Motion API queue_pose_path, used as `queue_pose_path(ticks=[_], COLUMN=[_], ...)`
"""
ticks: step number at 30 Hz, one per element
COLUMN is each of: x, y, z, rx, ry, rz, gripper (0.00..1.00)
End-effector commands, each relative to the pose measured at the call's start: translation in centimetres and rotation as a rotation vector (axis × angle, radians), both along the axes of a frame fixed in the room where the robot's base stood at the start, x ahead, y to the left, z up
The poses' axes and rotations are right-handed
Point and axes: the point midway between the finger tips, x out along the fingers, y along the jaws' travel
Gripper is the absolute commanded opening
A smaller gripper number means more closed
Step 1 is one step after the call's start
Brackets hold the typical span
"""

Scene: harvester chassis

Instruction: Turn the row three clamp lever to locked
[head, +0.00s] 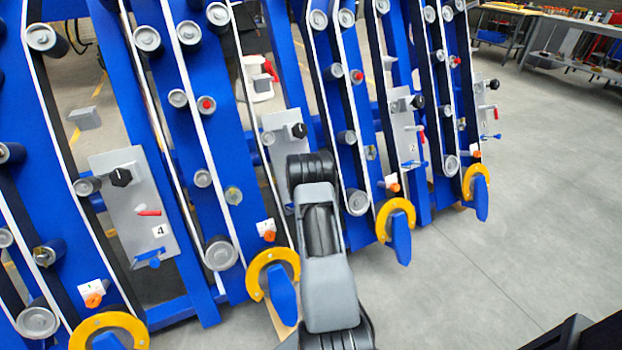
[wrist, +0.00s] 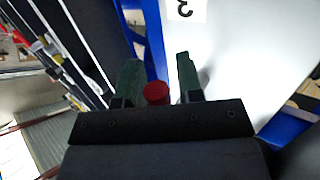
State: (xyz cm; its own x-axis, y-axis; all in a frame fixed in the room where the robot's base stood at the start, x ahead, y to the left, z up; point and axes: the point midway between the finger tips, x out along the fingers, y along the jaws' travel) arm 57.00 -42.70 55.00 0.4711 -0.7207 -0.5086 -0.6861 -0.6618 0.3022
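The row three panel (head: 282,127) is grey with a black knob (head: 299,130). My arm covers its lower part, so its lever and my gripper are hidden in the head view. In the wrist view the panel (wrist: 235,60) is a pale plate with a "3" label (wrist: 183,9). The red end of the clamp lever (wrist: 156,93) sits between the two dark green fingers of my gripper (wrist: 158,80). The fingers are apart, with a visible gap between the red end and the right finger. Contact with the left finger is unclear.
The row four panel (head: 133,205) with its red lever (head: 149,212) stands left. The row two panel (head: 406,130) and another panel (head: 486,110) stand right. Yellow guards (head: 272,272) line the blue frames' lower ends. The floor at right is clear; workbenches (head: 575,45) stand behind.

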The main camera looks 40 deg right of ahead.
Motion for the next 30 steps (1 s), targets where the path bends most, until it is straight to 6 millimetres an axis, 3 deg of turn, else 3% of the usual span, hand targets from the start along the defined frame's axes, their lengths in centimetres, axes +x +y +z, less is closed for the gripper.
queue_pose_path(ticks=[3,14,30], x=[0.0,-0.4,-5.1], y=[0.0,0.6,7.9], z=[0.0,0.6,5.7], rx=[0.000,-0.002,0.000], ry=[0.001,0.003,0.001], rz=[0.000,0.002,0.002], gripper=[0.44,0.44,0.44])
